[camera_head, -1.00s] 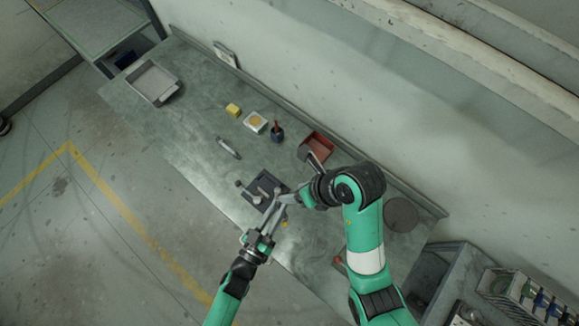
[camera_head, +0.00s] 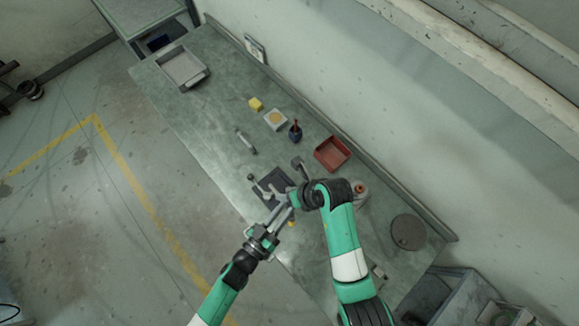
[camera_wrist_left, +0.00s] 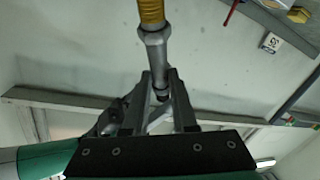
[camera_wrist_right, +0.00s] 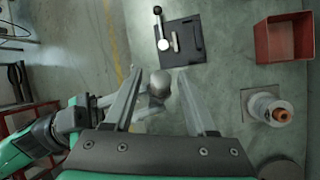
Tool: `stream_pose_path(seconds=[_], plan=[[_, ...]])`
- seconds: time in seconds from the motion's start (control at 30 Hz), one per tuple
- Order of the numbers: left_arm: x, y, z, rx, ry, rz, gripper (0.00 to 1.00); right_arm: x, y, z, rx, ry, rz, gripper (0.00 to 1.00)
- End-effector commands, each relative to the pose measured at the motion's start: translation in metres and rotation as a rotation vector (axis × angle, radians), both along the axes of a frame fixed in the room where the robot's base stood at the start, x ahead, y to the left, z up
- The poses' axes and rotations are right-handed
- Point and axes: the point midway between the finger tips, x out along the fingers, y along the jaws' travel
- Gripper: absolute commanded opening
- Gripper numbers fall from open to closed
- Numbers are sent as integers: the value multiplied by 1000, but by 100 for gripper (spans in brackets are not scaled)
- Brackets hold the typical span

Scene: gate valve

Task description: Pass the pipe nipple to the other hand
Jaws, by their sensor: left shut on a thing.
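The pipe nipple (camera_wrist_left: 155,45) is a silver metal piece with a yellow-gold section, which shows above my left gripper (camera_wrist_left: 158,88) in the left wrist view. The left gripper is shut on its lower silver part. In the head view the left gripper (camera_head: 277,219) is in front of the dark fixture plate, close to my right gripper (camera_head: 288,200). In the right wrist view my right gripper (camera_wrist_right: 163,84) is open, with a rounded silver end (camera_wrist_right: 159,82) showing between its fingers. I cannot tell whether they touch it.
The dark fixture plate (camera_wrist_right: 194,50) carries a black-knobbed lever. A grey tray (camera_head: 184,68) is at the far left. A round dark disc (camera_head: 408,231) lies right.

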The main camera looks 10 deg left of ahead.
Motion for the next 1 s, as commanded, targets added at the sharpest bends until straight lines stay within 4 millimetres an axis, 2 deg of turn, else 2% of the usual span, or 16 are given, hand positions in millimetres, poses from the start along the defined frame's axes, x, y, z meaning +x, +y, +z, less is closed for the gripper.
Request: stream_pose_path(seconds=[0.03,0.2,0.3,0.47,0.5,0.67,1.0], plan=[[0,0,1,-1,-2,0,0,0,0,0,0,0,0,45],[0,0,1,-1,-2,0,0,0,0,0,-1,0,-1,14],[0,0,1,-1,-2,0,0,0,-1,0,-1,0,-2,0],[0,0,1,-1,-2,1,0,1,-1,0,-2,-1,-3,0],[0,0,1,-1,-2,1,33,1,-1,1,-2,-1,-3,0],[0,0,0,0,-1,0,61,1,-1,1,-1,-1,-2,0],[-3,2,0,0,0,1,61,0,0,1,1,0,-1,0]])
